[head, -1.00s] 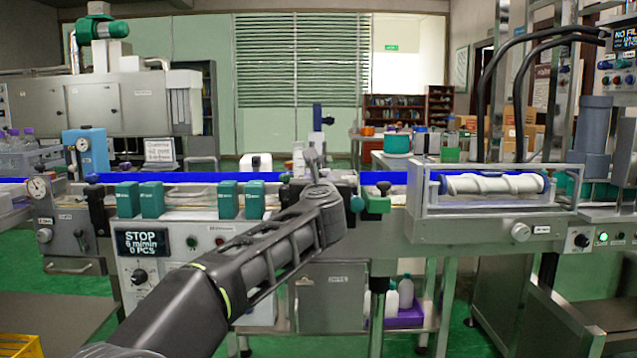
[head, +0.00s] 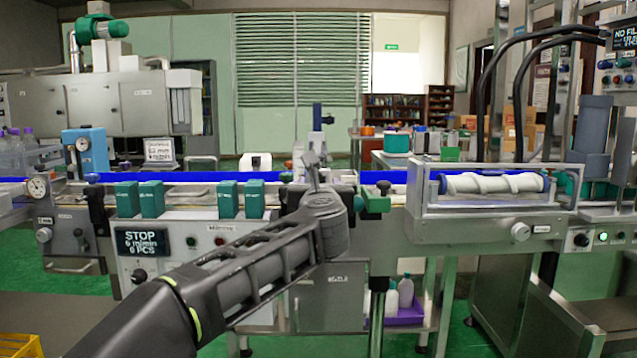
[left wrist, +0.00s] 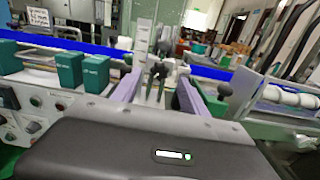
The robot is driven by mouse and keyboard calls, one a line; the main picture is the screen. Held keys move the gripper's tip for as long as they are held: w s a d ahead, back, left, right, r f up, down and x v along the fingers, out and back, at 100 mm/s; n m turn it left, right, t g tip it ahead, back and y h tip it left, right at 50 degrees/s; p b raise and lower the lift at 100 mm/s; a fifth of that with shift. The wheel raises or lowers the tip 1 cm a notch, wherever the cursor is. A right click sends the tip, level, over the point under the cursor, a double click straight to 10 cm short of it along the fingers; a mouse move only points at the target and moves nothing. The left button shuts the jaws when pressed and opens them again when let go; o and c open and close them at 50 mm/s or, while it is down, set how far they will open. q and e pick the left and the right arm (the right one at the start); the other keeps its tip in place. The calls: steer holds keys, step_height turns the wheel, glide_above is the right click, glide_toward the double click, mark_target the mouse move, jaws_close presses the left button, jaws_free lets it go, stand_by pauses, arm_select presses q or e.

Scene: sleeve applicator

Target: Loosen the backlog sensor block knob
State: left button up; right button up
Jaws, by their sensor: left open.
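My left gripper (head: 313,172) is at the conveyor's near edge in the head view, with its own hand hiding part of what lies beyond. In the left wrist view its two purple fingers (left wrist: 158,88) are apart. Small dark knob-like parts (left wrist: 160,71) show between and beyond the fingers; I cannot tell whether any finger touches them. Which is the sensor block knob is unclear.
Several green blocks (head: 227,199) line the conveyor's near side, left of the gripper. A blue belt (head: 190,178) runs behind them. A clear-covered roller unit (head: 490,184) stands to the right. A control panel reading STOP (head: 143,242) is below left.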

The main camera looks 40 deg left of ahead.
arm_select(q)
steer(key=v, duration=0.3)
stand_by(0.6)
